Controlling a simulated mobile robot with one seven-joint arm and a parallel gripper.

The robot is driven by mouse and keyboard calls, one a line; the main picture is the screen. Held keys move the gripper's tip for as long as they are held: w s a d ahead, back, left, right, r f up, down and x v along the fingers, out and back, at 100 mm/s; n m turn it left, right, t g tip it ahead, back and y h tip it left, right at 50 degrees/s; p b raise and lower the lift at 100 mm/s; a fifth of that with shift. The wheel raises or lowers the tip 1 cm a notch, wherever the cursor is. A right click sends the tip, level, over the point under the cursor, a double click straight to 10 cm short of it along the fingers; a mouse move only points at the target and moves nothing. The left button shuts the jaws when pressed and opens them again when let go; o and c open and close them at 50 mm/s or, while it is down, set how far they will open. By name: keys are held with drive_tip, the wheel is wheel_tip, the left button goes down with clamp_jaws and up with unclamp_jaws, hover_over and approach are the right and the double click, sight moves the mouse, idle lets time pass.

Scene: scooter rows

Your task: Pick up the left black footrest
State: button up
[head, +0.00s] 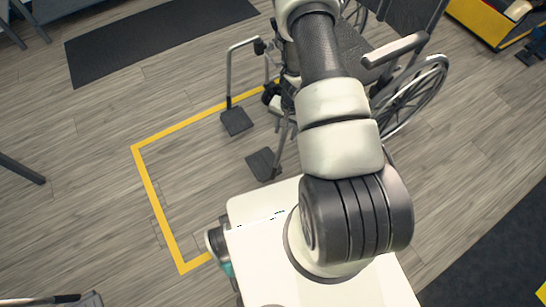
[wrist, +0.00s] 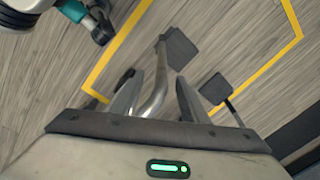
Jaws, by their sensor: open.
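Two black footrests hang on metal tubes at the front of a wheelchair (head: 405,95). The nearer one, on the chair's own left side, shows its dark plate (head: 263,163) beside my arm; in the wrist view its plate (wrist: 180,48) lies beyond my fingers. The other footrest (head: 236,121) is farther off, and in the wrist view it is at the right (wrist: 214,88). My gripper (wrist: 156,80) is open, with the nearer footrest's bent silver tube (wrist: 157,92) showing between its fingers. Contact cannot be told. In the head view my arm hides the gripper and part of the chair.
Yellow floor tape (head: 150,195) outlines an area around the footrests. A dark mat (head: 160,38) lies at the back left, another (head: 500,255) at the lower right. A yellow-sided container (head: 485,22) stands at the upper right. The floor left of the footrests is clear.

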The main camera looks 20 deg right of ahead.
sight(283, 139)
drive_tip(key=f, duration=0.2)
drive_tip(key=f+b, duration=0.1)
drive_tip(key=f, duration=0.3)
drive_tip(key=shift+w+a+f+b, duration=0.2)
drive_tip(key=shift+a+b, duration=0.05)
drive_tip(key=shift+b, duration=0.05)
clamp_jaws()
idle(1.2)
